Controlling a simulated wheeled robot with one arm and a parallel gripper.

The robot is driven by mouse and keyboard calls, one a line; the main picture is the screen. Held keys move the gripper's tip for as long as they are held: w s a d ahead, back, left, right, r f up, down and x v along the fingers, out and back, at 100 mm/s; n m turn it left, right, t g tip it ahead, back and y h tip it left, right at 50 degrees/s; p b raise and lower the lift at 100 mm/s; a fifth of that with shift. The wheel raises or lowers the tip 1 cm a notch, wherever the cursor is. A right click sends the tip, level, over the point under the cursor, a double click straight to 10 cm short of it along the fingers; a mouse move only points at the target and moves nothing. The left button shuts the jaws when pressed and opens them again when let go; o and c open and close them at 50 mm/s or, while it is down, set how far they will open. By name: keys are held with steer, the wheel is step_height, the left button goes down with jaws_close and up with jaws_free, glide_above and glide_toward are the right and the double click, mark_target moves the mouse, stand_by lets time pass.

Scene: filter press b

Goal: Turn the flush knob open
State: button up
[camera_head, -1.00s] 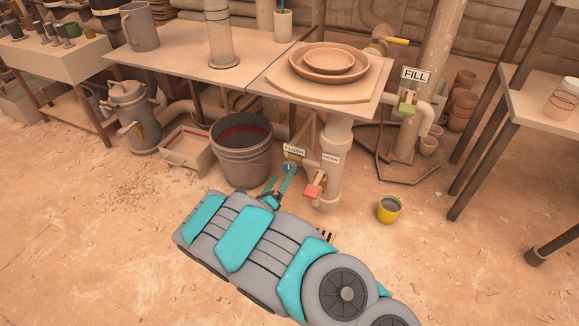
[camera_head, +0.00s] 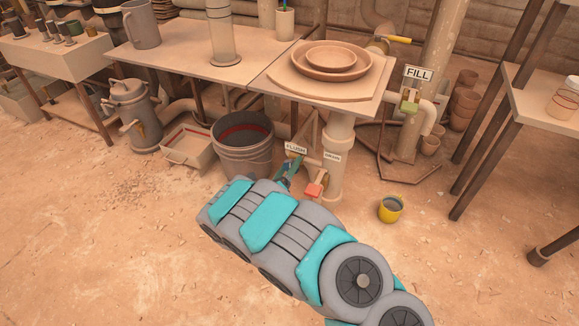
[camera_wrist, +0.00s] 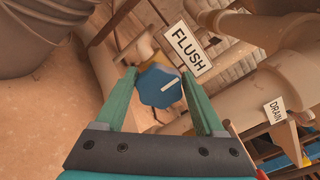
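The flush knob (camera_wrist: 160,87) is blue with a white line across its face. It sits below the white FLUSH sign (camera_wrist: 192,48) in the wrist view. My gripper (camera_wrist: 159,74) is open, with one green finger at each side of the knob. The fingertips are very close to the knob's edges; I cannot tell whether they touch it. In the head view my gripper (camera_head: 289,165) is at the pipe just under the FLUSH sign (camera_head: 296,148) and largely covers the knob.
An orange-red drain valve (camera_head: 315,190) is close to the right of my gripper, on the vertical pipe (camera_head: 336,165). A grey bucket (camera_head: 242,160) stands at left. A yellow cup (camera_head: 390,208) is on the floor at right. The table (camera_head: 285,78) overhangs the pipes.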

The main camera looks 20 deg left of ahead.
steer(key=c, duration=0.9)
